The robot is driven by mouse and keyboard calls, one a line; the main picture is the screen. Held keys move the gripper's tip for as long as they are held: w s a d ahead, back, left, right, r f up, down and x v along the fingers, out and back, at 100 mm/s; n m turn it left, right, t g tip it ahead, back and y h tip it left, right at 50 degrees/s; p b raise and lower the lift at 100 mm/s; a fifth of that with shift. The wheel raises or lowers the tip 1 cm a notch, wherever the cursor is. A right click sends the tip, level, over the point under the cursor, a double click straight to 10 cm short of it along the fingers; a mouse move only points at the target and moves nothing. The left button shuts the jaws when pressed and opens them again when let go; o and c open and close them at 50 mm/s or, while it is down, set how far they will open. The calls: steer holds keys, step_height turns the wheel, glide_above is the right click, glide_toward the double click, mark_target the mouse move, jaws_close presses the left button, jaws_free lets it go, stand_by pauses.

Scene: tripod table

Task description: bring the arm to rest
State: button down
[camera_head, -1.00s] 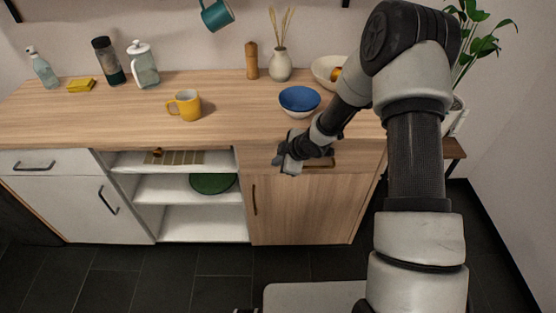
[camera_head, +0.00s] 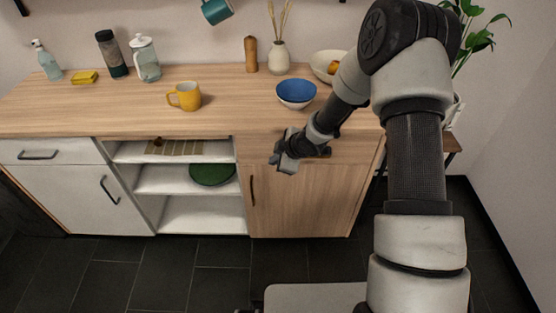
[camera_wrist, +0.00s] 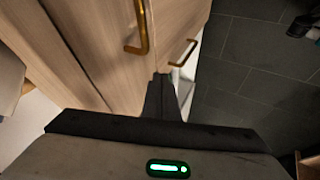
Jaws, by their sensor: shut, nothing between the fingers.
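My gripper (camera_head: 275,160) is in front of the drawer face on the right part of the wooden cabinet (camera_head: 300,200), just below the countertop edge. In the wrist view my gripper (camera_wrist: 165,82) points along the cabinet front, with its dark fingers together and nothing between them. A brass handle (camera_wrist: 138,28) shows just beyond the fingers and a second brass handle (camera_wrist: 183,53) lies to its right. I cannot tell whether the fingers touch the cabinet. My arm reaches in from the right of the head view.
On the countertop (camera_head: 230,115) stand a yellow mug (camera_head: 185,97), a blue bowl (camera_head: 296,93), a pepper mill (camera_head: 251,55) and a vase (camera_head: 278,58). A green plate (camera_head: 212,173) lies on an open shelf. A plant (camera_head: 485,45) stands at right. The dark floor (camera_head: 120,270) in front is clear.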

steer(key=p+v, duration=0.2)
steer(key=v, duration=0.8)
steer(key=s+d+r+m+t+h, duration=0.1)
steer(key=s+d+r+m+h, duration=0.25)
steer(key=d+r, duration=0.45)
steer(key=s+d+r+m+h, duration=0.3)
steer(key=d+r+m, duration=0.2)
steer(key=r, duration=0.7)
steer(key=s+a+r+m+g+y, duration=0.1)
steer(key=s+r+m, duration=0.3)
steer(key=s, duration=0.6)
steer(key=s+a+r+m+y, duration=0.1)
steer(key=s+r+m, duration=0.35)
steer(key=s, duration=0.65)
step_height(320, 180, up, 13)
steer(key=p, duration=1.3)
steer(key=shift+a+r+p, duration=0.15)
steer(key=shift+a+p, duration=0.05)
steer(key=shift+p, duration=0.15)
